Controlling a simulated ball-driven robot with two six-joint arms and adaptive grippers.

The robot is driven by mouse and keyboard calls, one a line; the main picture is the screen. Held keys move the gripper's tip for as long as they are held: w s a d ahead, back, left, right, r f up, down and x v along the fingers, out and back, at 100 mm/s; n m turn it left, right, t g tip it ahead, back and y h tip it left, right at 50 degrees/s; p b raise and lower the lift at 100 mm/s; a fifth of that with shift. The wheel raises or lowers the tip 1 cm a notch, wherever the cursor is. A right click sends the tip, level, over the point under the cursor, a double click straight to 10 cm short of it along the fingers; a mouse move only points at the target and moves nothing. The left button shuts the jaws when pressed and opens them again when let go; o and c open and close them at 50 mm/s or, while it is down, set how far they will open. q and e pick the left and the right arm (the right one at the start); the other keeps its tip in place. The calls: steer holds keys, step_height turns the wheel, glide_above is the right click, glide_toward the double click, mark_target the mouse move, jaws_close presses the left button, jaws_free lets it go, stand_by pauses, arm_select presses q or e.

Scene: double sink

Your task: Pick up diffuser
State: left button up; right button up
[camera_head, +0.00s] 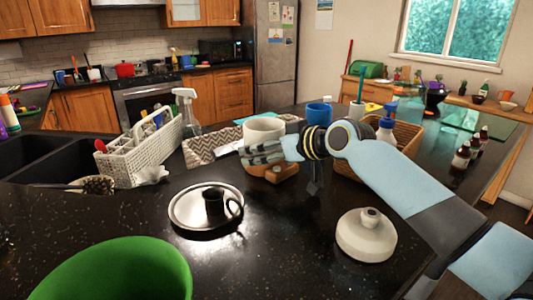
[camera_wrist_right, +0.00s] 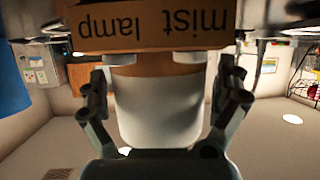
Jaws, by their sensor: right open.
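The diffuser (camera_head: 264,128) has a white cylindrical body above a brown wooden base. It stands upright on the dark counter, near the middle of the head view. In the right wrist view the diffuser (camera_wrist_right: 160,108) appears upside down, with "mist lamp" lettering on its wooden base. My right gripper (camera_head: 259,153) reaches in from the right at the height of the diffuser's body and partly hides it. In the wrist view its open fingers (camera_wrist_right: 163,70) are on either side of the body, with narrow gaps. My left gripper is not in view.
A white basket (camera_head: 145,155) stands left; a wicker basket (camera_head: 405,138) is close behind my right arm.

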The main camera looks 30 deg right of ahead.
steer(key=shift+w+a+f, duration=0.1)
steer(key=shift+w+f, duration=0.1)
steer(key=shift+w, duration=0.1)
steer(key=c, duration=1.2)
steer(key=shift+r, duration=0.15)
steer(key=shift+c, duration=0.8)
